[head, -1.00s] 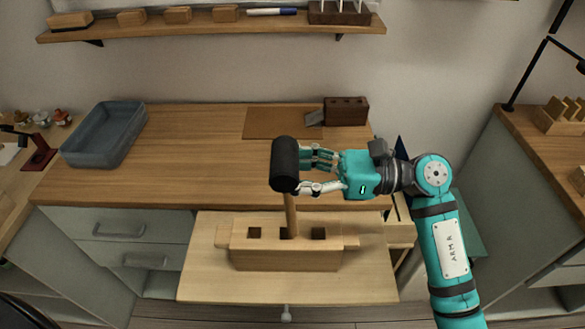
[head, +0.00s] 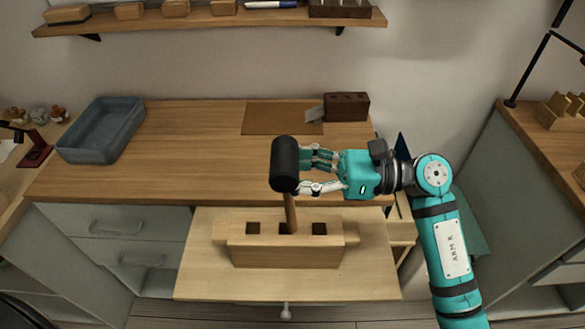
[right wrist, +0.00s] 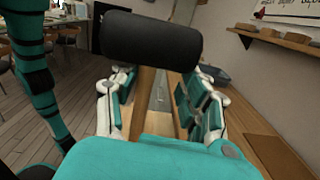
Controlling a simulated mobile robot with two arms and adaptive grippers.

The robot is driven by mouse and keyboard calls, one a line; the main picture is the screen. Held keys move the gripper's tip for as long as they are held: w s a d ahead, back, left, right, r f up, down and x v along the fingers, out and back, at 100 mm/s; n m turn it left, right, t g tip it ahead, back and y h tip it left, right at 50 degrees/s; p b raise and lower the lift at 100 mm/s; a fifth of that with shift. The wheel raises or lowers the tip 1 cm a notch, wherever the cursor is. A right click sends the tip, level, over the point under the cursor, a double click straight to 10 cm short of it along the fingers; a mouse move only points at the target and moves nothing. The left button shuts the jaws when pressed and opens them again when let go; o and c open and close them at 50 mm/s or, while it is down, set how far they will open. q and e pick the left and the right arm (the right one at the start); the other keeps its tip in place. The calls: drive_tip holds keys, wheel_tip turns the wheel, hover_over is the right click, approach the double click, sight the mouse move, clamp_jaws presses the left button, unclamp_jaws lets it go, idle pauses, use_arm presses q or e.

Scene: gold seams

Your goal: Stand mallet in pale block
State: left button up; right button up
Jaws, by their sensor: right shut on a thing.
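The mallet has a black head (head: 285,165) and a wooden handle (head: 290,212); it is roughly upright, head up. My right gripper (head: 305,172) is shut on the handle just below the head; the right wrist view shows the handle (right wrist: 152,95) between the fingers. The pale block (head: 285,256) has three square holes in its top and lies on a pulled-out pale board (head: 210,280). The handle's lower end shows at the middle hole; I cannot tell how deep it is in. My left gripper is not in view.
A grey-blue tray (head: 100,132) stands on the wooden worktop (head: 190,150) at the left. A brown mat (head: 270,120) and a dark brown holed block (head: 347,107) are at the back. A wall shelf (head: 210,22) carries several small things. The middle worktop is clear.

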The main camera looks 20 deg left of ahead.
drive_tip(key=o, duration=1.4)
drive_tip(key=b+v, duration=0.3)
drive_tip(key=v, duration=0.6)
drive_tip(key=shift+b, duration=0.35)
drive_tip(key=shift+r, duration=0.15)
